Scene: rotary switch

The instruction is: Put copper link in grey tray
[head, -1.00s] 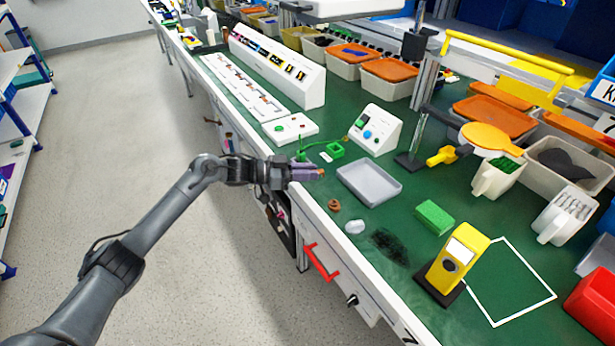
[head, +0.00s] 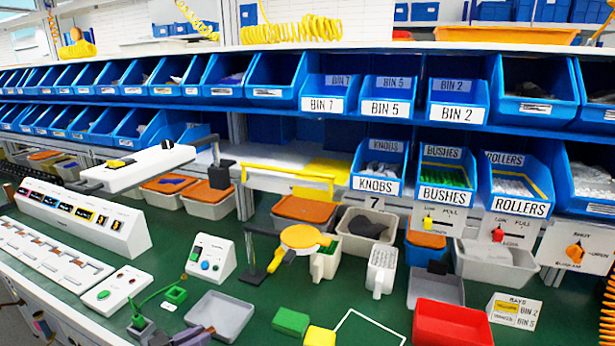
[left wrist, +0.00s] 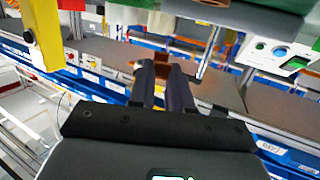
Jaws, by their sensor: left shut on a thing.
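The grey tray (head: 220,312) lies on the green bench top near the lower edge of the head view; it looks empty where it shows. My left gripper (head: 200,335) is at the bottom edge of that view, beside the tray's left front side, and mostly cut off. In the left wrist view the fingers of my left gripper (left wrist: 165,75) are close together. A small copper-brown piece, which I take as the copper link (left wrist: 162,60), shows at their tips. The link cannot be made out in the head view. My right gripper is in neither view.
A white button box (head: 210,258) stands behind the tray. A green block (head: 291,321) lies right of it, with a yellow device (head: 320,337) in front. A red bin (head: 453,323) is farther right. Blue bins line the shelves behind.

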